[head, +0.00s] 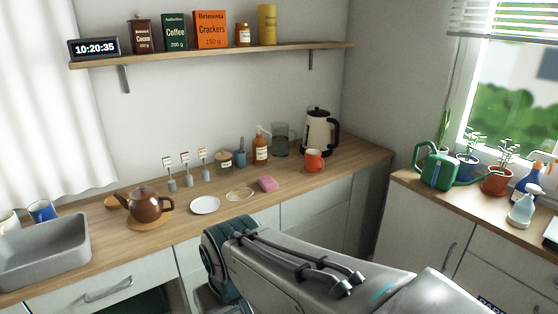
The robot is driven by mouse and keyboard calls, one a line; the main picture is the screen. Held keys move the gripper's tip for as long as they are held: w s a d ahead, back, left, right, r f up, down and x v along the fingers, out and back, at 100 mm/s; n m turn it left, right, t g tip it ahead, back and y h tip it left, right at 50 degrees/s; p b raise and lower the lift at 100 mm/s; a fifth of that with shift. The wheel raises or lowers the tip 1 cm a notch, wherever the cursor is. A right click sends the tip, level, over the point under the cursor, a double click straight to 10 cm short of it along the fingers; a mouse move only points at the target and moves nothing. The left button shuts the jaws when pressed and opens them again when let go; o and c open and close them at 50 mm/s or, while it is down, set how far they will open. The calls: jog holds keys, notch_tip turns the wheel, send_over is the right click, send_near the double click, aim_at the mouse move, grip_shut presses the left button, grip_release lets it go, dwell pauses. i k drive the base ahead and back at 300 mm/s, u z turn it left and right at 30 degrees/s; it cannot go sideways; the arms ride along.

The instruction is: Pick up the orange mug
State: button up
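The orange mug (314,161) stands upright on the wooden counter (222,205), near its right end. It is just in front of the cream and black kettle (319,133). Nothing covers the mug in the head view. My arm reaches across the lower middle of the picture, in front of the counter. My gripper is not visible, so its place relative to the mug cannot be seen.
A pink sponge (267,184), glass dish (240,194) and white plate (205,205) lie left of the mug. A soap bottle (261,149) and glass jar (281,140) stand behind. A brown teapot (146,204) is farther left. A shelf (220,54) hangs above.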

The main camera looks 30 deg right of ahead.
aim_at(313, 159)
jog(key=z, duration=1.3)
jog(key=k, duration=0.3)
jog(key=z, duration=0.85)
jog(key=i, duration=1.55)
jog(key=u, duration=0.9)
jog(key=i, duration=0.8)
jog(key=u, duration=0.65)
